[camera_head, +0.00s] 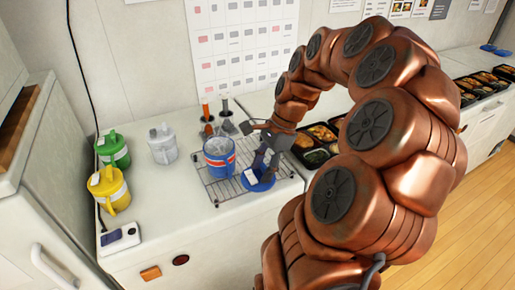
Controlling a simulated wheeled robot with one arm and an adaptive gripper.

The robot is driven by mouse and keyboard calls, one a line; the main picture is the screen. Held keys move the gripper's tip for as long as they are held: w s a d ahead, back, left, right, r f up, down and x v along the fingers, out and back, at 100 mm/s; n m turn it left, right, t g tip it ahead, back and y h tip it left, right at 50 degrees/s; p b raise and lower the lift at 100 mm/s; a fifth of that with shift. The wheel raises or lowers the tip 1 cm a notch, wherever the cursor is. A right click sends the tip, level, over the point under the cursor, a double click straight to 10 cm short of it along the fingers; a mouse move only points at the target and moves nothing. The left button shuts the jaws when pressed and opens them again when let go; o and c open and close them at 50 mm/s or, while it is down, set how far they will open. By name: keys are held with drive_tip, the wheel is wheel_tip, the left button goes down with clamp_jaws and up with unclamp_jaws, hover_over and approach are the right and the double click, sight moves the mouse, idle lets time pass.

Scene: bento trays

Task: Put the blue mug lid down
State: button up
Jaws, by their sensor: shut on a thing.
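The blue mug lid (263,184) is a blue disc with a white patch, low over or on the right part of the wire rack (221,190). My gripper (262,168) points down and is shut on the lid, covering part of it. Whether the lid touches the rack cannot be told. The blue mug (219,160) stands upright on the rack, just left of the lid. It is open at the top and holds something pale.
A green mug (113,150), a yellow mug (108,190) and a clear-white mug (163,145) stand left on the counter. Utensils in holders (216,122) stand behind the rack. Bento trays (319,157) lie right, partly behind my arm.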

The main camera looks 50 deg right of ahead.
drive_tip(key=w+d+p, duration=0.1)
drive_tip(key=w+d, duration=0.2)
drive_tip(key=w+d+f+p, duration=0.1)
drive_tip(key=w+d+p, duration=0.1)
drive_tip(key=w+d, duration=0.1)
drive_tip(key=w+d+p, duration=0.1)
drive_tip(key=w+d, duration=0.2)
drive_tip(key=d, duration=0.2)
drive_tip(key=shift+w+d+f, duration=0.15)
drive_tip(key=shift+w+f, duration=0.05)
drive_tip(key=shift+w, duration=0.2)
drive_tip(key=shift+p, duration=0.3)
drive_tip(key=shift+w+d+f+p, duration=0.15)
drive_tip(key=shift+f+p, duration=0.75)
drive_tip(key=shift+f, duration=0.9)
drive_tip(key=shift+f, duration=0.1)
drive_tip(key=o, duration=1.1)
drive_tip(key=shift+b+v, duration=1.95)
drive_tip(key=shift+v, duration=4.15)
